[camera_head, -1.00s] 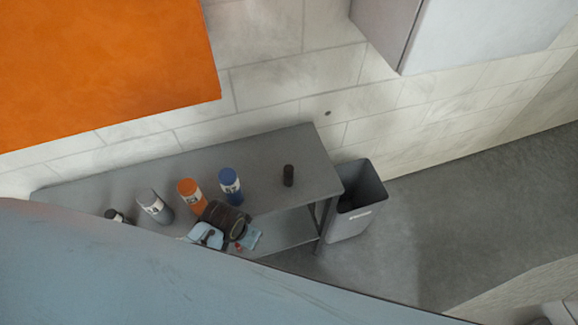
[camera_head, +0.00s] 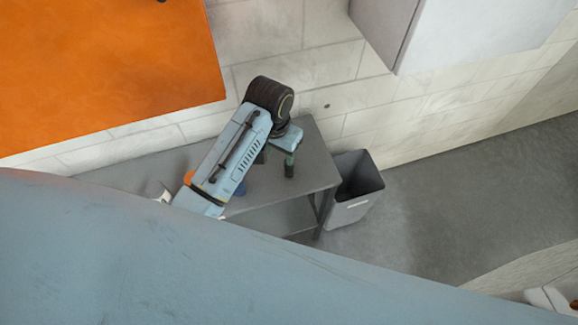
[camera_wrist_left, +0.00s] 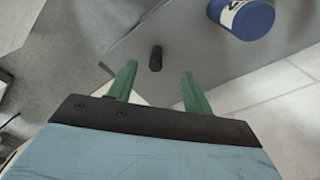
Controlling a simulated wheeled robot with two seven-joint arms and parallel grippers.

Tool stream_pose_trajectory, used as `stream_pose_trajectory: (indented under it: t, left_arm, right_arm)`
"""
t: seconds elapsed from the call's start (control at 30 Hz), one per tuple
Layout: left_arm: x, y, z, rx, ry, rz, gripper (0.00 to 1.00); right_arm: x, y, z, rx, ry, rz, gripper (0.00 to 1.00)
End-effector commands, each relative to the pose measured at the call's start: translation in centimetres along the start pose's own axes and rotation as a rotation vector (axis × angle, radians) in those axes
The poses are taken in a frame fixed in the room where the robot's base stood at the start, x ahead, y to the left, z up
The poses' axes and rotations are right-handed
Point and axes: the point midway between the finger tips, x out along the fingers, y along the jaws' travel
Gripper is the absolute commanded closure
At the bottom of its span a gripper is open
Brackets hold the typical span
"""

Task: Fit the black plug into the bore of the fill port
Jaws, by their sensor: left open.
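The black plug (camera_head: 289,171) is a small dark cylinder standing upright near the right end of the grey table. My left gripper (camera_head: 276,158) is over that end of the table, with its green fingers close to the plug and partly covering it. In the left wrist view the plug (camera_wrist_left: 156,58) shows between and just beyond the two spread fingertips (camera_wrist_left: 159,70). The left gripper is open and empty, and the plug looks apart from both fingers. I cannot make out the fill port or its bore. My right gripper is not in view.
A blue bottle (camera_wrist_left: 241,17) stands beside the plug on the grey table (camera_head: 318,172). An orange bottle (camera_head: 188,177) is mostly hidden behind my left arm. A grey bin (camera_head: 355,208) stands off the table's right end. An orange panel (camera_head: 100,70) fills the upper left.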

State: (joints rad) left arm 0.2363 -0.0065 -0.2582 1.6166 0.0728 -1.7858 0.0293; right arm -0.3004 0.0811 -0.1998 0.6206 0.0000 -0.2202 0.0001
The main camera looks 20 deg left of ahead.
Motion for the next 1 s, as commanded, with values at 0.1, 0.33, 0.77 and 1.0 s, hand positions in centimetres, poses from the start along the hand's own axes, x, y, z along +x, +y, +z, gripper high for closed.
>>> stream_pose_trajectory:
  t: [0.1,0.33,0.77,1.0]
  left_arm:
    - [-1.1,0.2,-3.0,0.015,-0.032,-0.008,0.49]
    - [-1.0,0.3,-4.6,0.024,-0.064,-0.017,0.49]
    - [6.0,0.2,-4.2,0.025,-0.062,-0.017,0.49]
    - [7.9,0.1,-4.1,0.025,-0.063,-0.018,0.49]
  right_arm:
    - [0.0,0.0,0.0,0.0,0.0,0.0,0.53]
    - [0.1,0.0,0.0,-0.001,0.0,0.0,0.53]
    - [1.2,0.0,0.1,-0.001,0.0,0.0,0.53]
    - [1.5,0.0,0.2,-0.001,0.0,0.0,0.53]
